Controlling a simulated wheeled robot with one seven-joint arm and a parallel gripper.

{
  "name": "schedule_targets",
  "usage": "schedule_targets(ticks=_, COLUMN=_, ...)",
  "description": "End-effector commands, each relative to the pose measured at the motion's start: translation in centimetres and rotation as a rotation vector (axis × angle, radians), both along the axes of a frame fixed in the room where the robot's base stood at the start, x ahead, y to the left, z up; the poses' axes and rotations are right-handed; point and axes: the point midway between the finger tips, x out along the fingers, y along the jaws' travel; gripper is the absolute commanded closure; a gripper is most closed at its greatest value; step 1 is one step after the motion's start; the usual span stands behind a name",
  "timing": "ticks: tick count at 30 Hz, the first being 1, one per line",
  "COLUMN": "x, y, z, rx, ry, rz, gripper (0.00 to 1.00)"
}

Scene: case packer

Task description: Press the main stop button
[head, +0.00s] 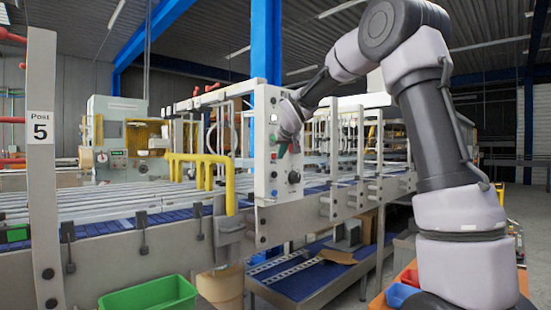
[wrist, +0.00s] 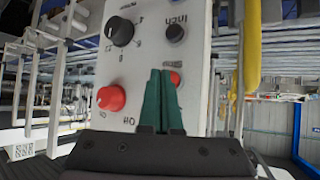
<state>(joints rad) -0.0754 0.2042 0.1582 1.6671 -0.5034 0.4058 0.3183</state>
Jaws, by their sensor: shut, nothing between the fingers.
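The light grey control panel (head: 263,160) stands upright at the end of the conveyor and fills the middle of the wrist view (wrist: 205,105), upside down there. A small red button (wrist: 175,78), with a label that seems to read "Stop", is partly hidden behind my fingers. A larger red knob (wrist: 111,98) with on/off marks sits left of them. My gripper (wrist: 161,72) is shut and empty, its dark green fingertips close in front of the panel beside the small red button. I cannot tell whether they touch. In the head view my gripper (head: 291,146) covers part of the panel.
A black rotary knob (wrist: 120,31) and a black button (wrist: 175,33) marked "Inch" share the panel. A yellow rail (wrist: 252,50) runs close beside the panel. A green bin (head: 150,296) stands below the conveyor, and a post marked 5 (head: 40,170) stands at the left.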

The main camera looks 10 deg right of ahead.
Motion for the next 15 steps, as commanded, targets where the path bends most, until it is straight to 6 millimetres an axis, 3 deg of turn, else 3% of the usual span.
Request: schedule_targets(ticks=15, x=0.32, y=0.21, z=-0.07, rx=0.000, ry=0.001, rz=0.000, gripper=1.00)
